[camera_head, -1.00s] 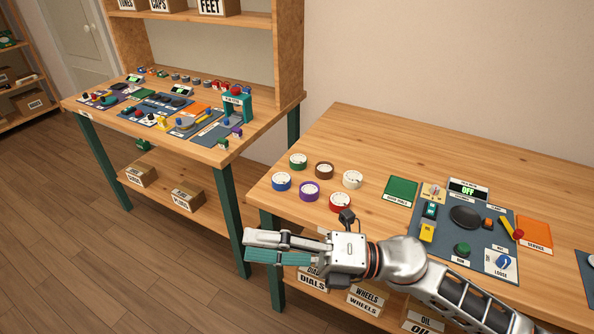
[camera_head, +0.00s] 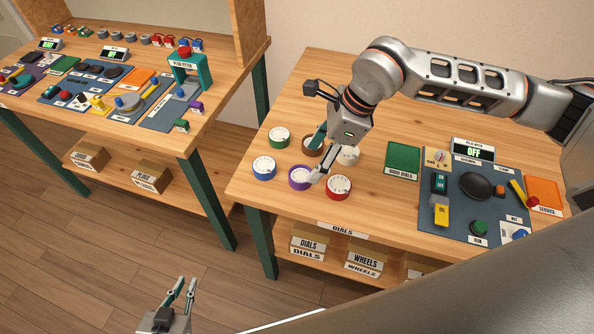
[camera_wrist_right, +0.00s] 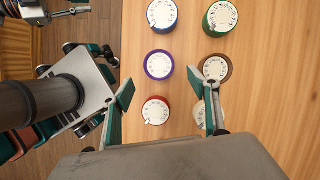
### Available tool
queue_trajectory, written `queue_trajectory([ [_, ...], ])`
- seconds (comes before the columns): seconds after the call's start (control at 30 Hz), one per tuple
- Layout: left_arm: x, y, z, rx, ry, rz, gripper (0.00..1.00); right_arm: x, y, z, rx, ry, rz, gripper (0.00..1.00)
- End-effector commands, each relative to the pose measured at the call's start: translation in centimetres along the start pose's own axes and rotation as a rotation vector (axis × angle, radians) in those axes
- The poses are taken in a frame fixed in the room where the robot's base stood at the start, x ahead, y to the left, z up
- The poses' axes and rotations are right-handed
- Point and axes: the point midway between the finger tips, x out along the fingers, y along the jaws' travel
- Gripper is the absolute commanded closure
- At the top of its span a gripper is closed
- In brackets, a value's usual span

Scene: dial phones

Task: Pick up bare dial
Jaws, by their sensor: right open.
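The dial without a coloured ring, white all over (camera_head: 348,155), stands on the right table in the head view, partly hidden by my right gripper. In the right wrist view the white dial (camera_wrist_right: 203,113) is at the lower right, partly covered by a finger. My right gripper (camera_head: 318,156) is open above the dials, one finger near the brown dial (camera_head: 311,148) and one near the purple dial (camera_head: 298,179). It holds nothing; its spread fingers (camera_wrist_right: 170,82) show in the right wrist view. My left gripper (camera_head: 186,287) is low over the floor, its fingers apart and empty.
A green dial (camera_head: 279,136), a blue dial (camera_head: 264,168) and a red dial (camera_head: 338,187) stand close around. A green mat (camera_head: 403,160) and a grey-blue panel (camera_head: 458,215) with controls lie to the right. The table's front edge is near the dials.

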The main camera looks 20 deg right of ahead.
Motion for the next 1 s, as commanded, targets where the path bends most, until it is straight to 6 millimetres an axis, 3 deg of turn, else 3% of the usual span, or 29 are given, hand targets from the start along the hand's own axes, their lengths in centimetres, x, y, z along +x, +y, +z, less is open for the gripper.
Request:
queue_trajectory([
  [0.27,-0.2,0.1,0.5,0.000,-0.012,0.003,0.86,2.4,0.1,0.4,0.001,-0.002,0.003,0.40],
  [0.5,-0.3,0.0,-0.1,0.000,-0.007,0.001,0.86,5.8,0.1,0.8,0.002,-0.002,0.005,0.40],
  [0.77,-0.2,-0.1,-0.5,0.001,0.001,0.000,0.86,6.4,0.1,0.8,0.001,-0.003,0.002,0.40],
  [0.93,-0.2,-0.1,-0.6,0.001,0.002,-0.001,0.86,6.4,0.1,0.8,0.002,-0.003,0.002,0.79],
  [1.0,-0.2,-0.1,-0.6,0.001,0.002,-0.001,0.86,6.4,0.1,0.8,0.002,-0.003,0.002,0.84],
])
